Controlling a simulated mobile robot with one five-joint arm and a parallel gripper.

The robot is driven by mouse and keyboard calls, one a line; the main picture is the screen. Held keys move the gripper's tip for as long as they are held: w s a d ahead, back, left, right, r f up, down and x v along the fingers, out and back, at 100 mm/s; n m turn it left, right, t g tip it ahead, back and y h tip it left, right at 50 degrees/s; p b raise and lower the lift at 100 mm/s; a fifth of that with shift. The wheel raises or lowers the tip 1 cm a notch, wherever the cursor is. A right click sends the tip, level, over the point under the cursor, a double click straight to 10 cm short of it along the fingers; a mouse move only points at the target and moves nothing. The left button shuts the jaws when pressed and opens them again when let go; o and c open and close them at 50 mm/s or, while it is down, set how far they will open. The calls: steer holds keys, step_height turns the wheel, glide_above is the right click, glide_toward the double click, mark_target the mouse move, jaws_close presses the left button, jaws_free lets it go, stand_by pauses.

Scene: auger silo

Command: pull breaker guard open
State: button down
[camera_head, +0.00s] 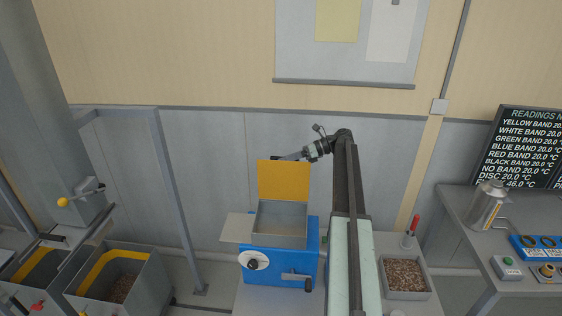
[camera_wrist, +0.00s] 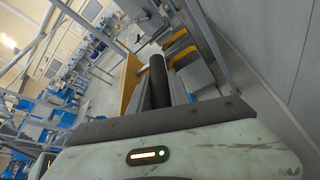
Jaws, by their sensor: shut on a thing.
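The yellow breaker guard (camera_head: 284,181) stands upright at the back of the open grey hopper (camera_head: 281,222) on the blue breaker (camera_head: 280,267). My gripper (camera_head: 278,158) reaches in from the right at the guard's top edge. It is shut on the guard there; the exact hold is partly hidden behind the panel. In the wrist view my gripper (camera_wrist: 158,84) shows dark fingers, with the orange-yellow guard panel (camera_wrist: 128,82) seen nearly edge-on beside them.
A tray of brown grain (camera_head: 405,277) and a red-handled tool (camera_head: 412,228) are at right. A metal flask (camera_head: 486,206) stands on the right bench. The wall is close behind my arm.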

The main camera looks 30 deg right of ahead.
steer(key=shift+s+d+f, duration=0.1)
steer(key=shift+d, duration=0.15)
steer(key=c, duration=1.2)
jaws_free()
steer(key=shift+c, duration=0.2)
steer(key=shift+a, duration=0.25)
steer(key=p+v, duration=0.2)
steer(key=v, duration=0.6)
steer(key=shift+p, duration=0.35)
